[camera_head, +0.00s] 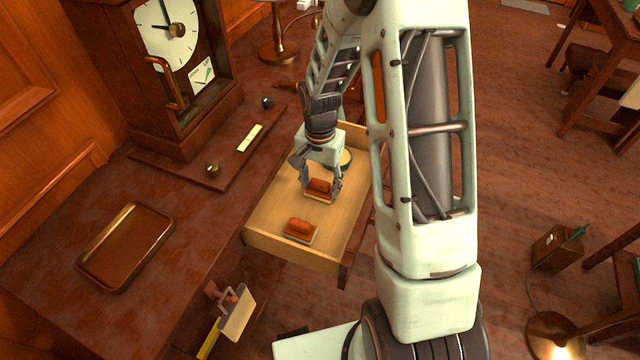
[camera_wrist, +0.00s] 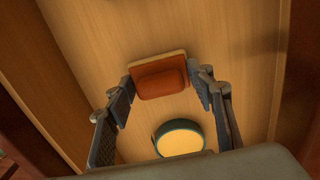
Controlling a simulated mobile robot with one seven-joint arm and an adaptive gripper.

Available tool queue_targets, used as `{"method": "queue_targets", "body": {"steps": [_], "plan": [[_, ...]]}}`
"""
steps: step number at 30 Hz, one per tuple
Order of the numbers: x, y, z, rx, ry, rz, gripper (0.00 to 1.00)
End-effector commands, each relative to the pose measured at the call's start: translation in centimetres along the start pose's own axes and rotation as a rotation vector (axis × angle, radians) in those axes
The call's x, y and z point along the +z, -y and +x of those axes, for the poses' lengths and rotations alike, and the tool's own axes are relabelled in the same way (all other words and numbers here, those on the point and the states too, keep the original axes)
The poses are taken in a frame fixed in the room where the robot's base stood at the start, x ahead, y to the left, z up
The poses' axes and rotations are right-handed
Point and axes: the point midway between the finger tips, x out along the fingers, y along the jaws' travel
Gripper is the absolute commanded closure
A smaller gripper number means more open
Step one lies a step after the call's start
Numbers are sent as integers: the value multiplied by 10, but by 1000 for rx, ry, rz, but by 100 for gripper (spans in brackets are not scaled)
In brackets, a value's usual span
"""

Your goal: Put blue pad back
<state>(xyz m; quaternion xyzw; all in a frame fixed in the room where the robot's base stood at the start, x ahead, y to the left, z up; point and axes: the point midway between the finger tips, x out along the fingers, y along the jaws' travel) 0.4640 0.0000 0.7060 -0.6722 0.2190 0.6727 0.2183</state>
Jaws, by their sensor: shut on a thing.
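An open wooden drawer (camera_head: 268,214) holds two orange-topped blocks with pale bases and a round thing. My gripper (camera_head: 320,184) reaches down into the drawer and is shut on the farther orange-topped block (camera_head: 318,188), one finger on each side. In the wrist view, this block (camera_wrist: 160,78) sits between the fingers (camera_wrist: 163,92). Whether it touches the drawer floor I cannot tell. The round thing (camera_wrist: 180,138), with a blue-green rim and yellowish face, lies beside it and partly shows in the head view (camera_head: 346,158). No other blue pad shows.
The second orange-topped block (camera_head: 299,230) lies near the drawer's front left. A brass tray (camera_head: 127,246) lies on the desk, which has a bare stretch around it. A tall clock (camera_head: 168,75) and a lamp (camera_head: 279,45) stand behind. A clip-like holder (camera_head: 235,312) is at the desk's front.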

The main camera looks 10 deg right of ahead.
Motion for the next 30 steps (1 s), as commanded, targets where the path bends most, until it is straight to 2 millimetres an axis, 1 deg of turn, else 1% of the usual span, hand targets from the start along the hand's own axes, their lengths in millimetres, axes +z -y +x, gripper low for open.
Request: {"method": "queue_targets", "body": {"steps": [5,9,10,14,22,25,28,30], "plan": [[0,0,-1,-1,-1,0,73],[0,0,4,0,-1,0,73],[0,0,3,0,-1,0,49],[0,0,2,0,0,0,34],[0,0,2,0,0,0,33],[0,0,-2,0,-1,0,33],[-1,1,-15,-2,-3,0,33],[-1,1,-29,-2,-5,0,33]]}}
